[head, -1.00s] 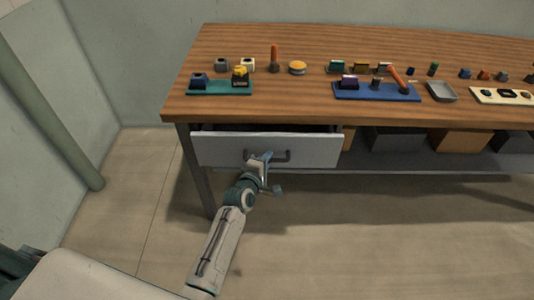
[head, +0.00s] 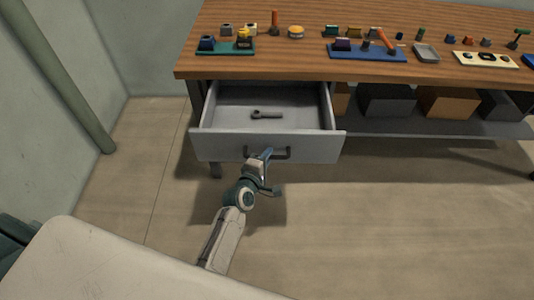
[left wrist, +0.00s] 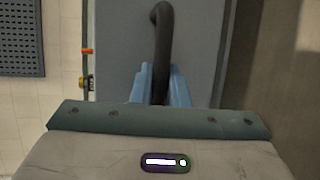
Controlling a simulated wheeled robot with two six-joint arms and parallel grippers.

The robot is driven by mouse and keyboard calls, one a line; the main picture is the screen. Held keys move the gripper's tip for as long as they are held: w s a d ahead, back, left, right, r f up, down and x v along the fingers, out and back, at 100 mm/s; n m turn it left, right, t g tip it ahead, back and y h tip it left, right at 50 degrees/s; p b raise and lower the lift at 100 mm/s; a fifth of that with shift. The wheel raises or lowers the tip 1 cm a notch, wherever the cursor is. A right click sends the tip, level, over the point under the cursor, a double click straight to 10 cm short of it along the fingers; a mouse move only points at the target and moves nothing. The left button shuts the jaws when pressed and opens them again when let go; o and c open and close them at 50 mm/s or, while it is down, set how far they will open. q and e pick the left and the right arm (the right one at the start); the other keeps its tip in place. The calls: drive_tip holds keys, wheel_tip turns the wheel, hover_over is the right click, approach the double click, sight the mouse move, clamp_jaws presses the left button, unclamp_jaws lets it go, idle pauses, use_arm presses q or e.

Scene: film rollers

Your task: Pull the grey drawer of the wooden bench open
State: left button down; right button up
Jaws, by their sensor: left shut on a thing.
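The grey drawer (head: 215,147) of the wooden bench (head: 300,66) stands well out from under the bench top in the head view. A dark wrench-like tool (head: 266,115) lies on its floor. My left gripper (head: 262,156) is at the drawer's dark bar handle (head: 283,154), near the middle of the front. In the left wrist view, the blue fingers of my left gripper (left wrist: 160,85) are shut on the handle (left wrist: 162,30), which runs up between them. My right gripper is in neither view.
Blue and teal trays with small parts, a hammer-like tool and a grey dish (head: 426,53) are on the bench top. Grey and orange boxes (head: 447,102) stand on the lower shelf. The floor before the drawer is clear.

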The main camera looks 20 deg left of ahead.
use_arm(q)
drive_tip(key=shift+s, duration=0.2)
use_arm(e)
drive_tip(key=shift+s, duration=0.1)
use_arm(q)
drive_tip(key=c, duration=1.4)
unclamp_jaws()
drive_tip(key=shift+d, duration=0.1)
